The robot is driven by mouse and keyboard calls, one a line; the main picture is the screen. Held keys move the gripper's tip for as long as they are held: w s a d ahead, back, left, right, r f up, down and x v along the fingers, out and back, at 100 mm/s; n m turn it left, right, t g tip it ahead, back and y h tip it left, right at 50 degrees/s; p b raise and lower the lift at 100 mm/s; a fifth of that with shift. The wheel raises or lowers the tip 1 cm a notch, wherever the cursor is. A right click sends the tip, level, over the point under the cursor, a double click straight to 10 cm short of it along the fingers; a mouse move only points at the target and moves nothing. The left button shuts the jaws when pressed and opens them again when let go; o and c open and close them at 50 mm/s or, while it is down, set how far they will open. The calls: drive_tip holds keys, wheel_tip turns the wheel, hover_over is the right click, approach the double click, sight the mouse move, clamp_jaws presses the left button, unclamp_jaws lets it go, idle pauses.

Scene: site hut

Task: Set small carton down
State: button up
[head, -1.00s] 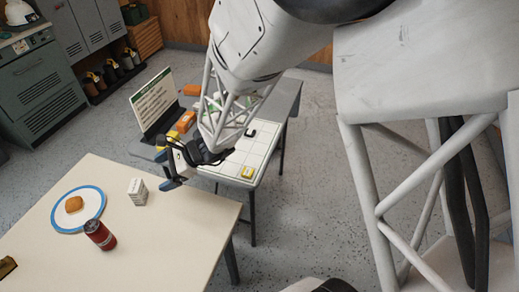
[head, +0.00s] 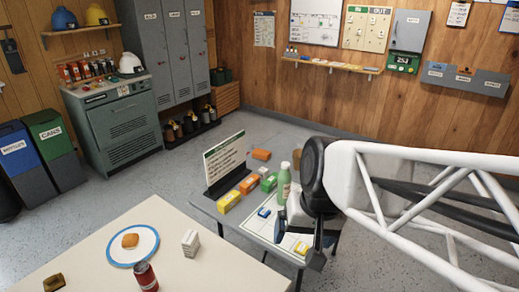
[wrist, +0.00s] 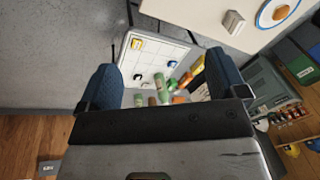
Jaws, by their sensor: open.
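The small carton (head: 190,243), a white box with dark print, stands upright on the cream table (head: 225,270), right of a blue-rimmed plate (head: 112,253). It also shows at the top of the wrist view (wrist: 233,22). My gripper (head: 298,245) is well to the right of the carton, over the grey side table, with nothing touching the carton. In the wrist view my gripper (wrist: 162,80) has its two blue fingers wide apart with nothing held between them.
A red can (head: 146,277) stands by the plate, which holds a bun (head: 130,240). The side table carries a white grid board (head: 262,226), a sign (head: 226,163), a green bottle (head: 284,182) and several coloured boxes. Cream table is clear right of the carton.

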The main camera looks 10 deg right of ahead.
drive_tip(key=s+d+r+h, duration=0.1)
drive_tip(key=s+d+r+n+h, duration=0.1)
drive_tip(key=d, duration=0.1)
drive_tip(key=shift+s+d+n+t, duration=0.1)
drive_tip(key=shift+s+n+t, duration=0.2)
drive_tip(key=shift+s+t, duration=0.1)
